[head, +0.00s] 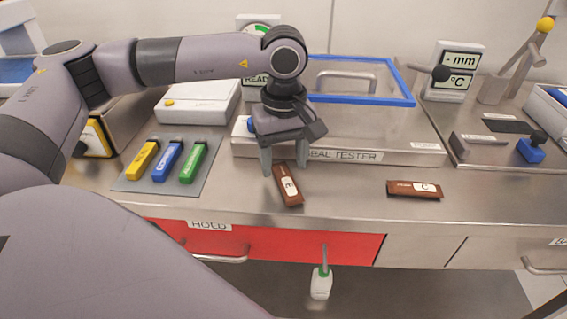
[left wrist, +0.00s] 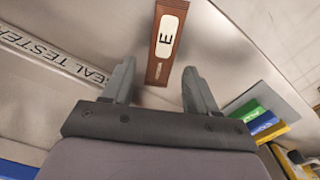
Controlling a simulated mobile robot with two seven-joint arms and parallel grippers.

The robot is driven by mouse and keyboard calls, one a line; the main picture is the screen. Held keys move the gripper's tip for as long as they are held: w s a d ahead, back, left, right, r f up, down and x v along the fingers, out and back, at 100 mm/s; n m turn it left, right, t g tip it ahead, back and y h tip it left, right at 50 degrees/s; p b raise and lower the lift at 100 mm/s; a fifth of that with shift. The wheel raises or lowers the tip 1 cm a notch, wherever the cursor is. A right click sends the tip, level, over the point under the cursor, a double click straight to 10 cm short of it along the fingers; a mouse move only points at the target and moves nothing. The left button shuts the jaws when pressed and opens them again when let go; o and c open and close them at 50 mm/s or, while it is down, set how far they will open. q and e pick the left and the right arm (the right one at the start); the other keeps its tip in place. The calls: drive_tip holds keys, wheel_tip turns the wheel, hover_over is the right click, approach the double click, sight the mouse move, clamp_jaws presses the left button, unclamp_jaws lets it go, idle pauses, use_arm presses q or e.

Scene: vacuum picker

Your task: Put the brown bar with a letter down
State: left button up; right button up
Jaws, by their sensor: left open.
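A brown bar with the letter E (head: 289,188) is on the steel counter just below my left gripper (head: 285,165). The left gripper points down, and its two fingers are apart around the bar's far end. In the left wrist view the E bar (left wrist: 166,42) runs between and beyond the open fingertips (left wrist: 160,78), with a gap on each side. A second brown bar, with the letter C (head: 414,189), lies flat on the counter to the right, clear of the gripper. My right gripper is not in view.
A tester with a blue-framed lid (head: 395,150) stands behind the bars. Yellow, blue and green markers (head: 168,162) lie on a grey mat at left. A red drawer front (head: 300,250) is below the counter edge. The counter between the two bars is clear.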

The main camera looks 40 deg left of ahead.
sight(283, 174)
use_arm(q)
wheel_tip(283, 174, up, 10)
drive_tip(key=shift+r, duration=0.2)
idle(0.6)
